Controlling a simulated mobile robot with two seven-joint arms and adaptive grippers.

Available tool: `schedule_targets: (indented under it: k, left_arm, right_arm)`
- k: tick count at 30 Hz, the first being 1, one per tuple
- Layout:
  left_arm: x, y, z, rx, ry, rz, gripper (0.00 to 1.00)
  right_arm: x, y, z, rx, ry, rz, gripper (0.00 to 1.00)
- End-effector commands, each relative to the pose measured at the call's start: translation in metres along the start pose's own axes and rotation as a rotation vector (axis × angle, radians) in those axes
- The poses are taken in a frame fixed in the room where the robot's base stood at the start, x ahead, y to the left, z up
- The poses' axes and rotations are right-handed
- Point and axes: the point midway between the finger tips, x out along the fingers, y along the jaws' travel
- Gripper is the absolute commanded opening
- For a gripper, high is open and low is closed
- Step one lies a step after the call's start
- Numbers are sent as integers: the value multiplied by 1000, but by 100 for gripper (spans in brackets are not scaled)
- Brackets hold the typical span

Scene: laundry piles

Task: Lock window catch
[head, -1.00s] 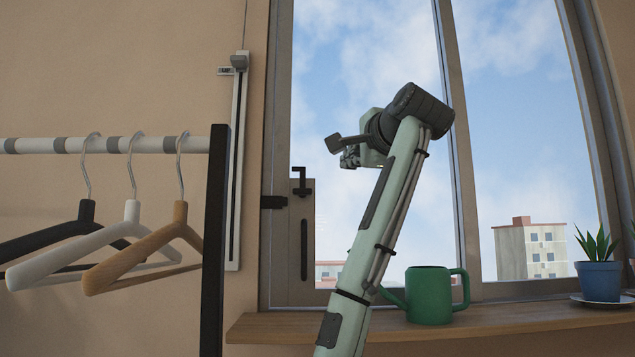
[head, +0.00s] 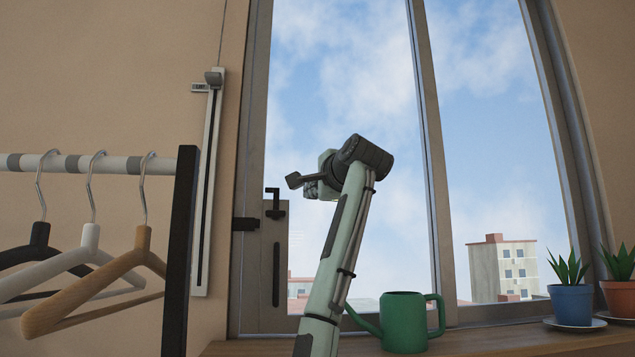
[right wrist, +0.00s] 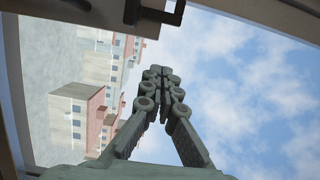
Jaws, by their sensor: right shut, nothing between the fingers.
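The window catch (head: 273,203) is a small black hooked handle on a grey plate at the lower left of the window frame. A black block (head: 245,224) sits on the frame just left of the plate. My right gripper (head: 314,190) is up and to the right of the catch, apart from it in the head view, partly hidden by my wrist. In the right wrist view its fingers (right wrist: 157,72) are shut and empty, against sky and buildings. A dark handle-like part (right wrist: 155,13) shows at the top edge there, apart from the fingertips. My left gripper is not in view.
A green watering can (head: 404,321) stands on the wooden sill (head: 470,341) close right of my right arm. Potted plants (head: 571,303) stand at the sill's right. A clothes rack (head: 180,250) with hangers is at the left. A wall slider (head: 206,185) hangs between rack and window.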

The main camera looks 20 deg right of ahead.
Motion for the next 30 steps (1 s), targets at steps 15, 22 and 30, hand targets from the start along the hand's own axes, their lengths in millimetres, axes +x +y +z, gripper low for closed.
schedule_targets:
  k: [15,22,30]
  left_arm:
    - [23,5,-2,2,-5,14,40]
    - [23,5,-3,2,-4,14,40]
    - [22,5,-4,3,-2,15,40]
  right_arm:
    - [39,0,38,0,-1,-1,0]
    - [39,0,40,0,-1,-1,0]
    - [39,-1,37,-5,0,1,0]
